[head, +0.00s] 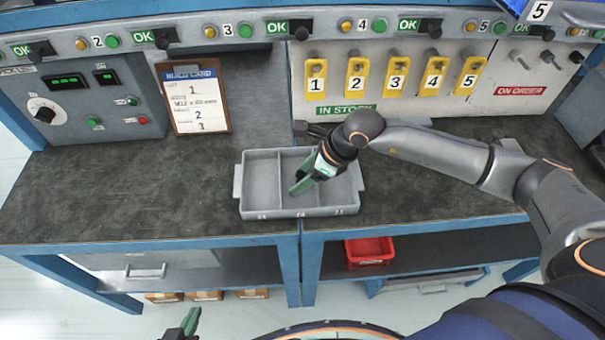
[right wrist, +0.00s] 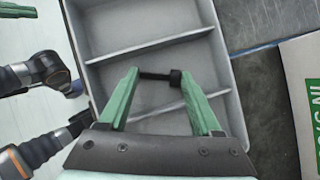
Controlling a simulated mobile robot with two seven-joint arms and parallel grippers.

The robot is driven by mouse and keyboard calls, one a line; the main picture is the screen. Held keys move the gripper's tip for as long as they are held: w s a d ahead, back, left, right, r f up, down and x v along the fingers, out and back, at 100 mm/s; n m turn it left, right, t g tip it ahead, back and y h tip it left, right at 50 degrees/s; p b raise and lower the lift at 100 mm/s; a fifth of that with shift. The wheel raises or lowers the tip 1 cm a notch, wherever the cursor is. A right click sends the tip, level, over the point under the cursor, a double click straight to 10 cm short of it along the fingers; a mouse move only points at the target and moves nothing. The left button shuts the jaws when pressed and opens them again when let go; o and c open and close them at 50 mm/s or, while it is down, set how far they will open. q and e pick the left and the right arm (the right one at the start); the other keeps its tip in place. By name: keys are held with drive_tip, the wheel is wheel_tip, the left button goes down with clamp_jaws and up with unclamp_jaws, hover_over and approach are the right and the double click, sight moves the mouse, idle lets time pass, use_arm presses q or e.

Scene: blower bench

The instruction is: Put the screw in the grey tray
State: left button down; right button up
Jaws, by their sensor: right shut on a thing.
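The grey tray (head: 300,213) lies on the dark bench top, with three compartments side by side. It also fills much of the right wrist view (right wrist: 110,20). My right gripper (head: 300,187) is over the middle part of the tray, pointing down. In the right wrist view its green fingers (right wrist: 160,78) are shut on a dark screw (right wrist: 158,76), which lies across between the fingertips. The screw appears over the middle compartment; its height above the floor is unclear. The compartments look empty. My left gripper (head: 190,322) is at the bottom edge, mostly cut off and away from the tray.
A clipboard (head: 193,95) leans at the back left beside a control box (head: 85,105). Numbered yellow holders (head: 396,75) line the back panel. A red bin (head: 370,251) sits on the lower shelf. The bench left of the tray is clear.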

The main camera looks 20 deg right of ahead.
drive_tip(key=o, duration=1.3)
drive_tip(key=shift+o, duration=0.2)
drive_tip(key=v, duration=1.2)
drive_tip(key=shift+s, duration=0.1)
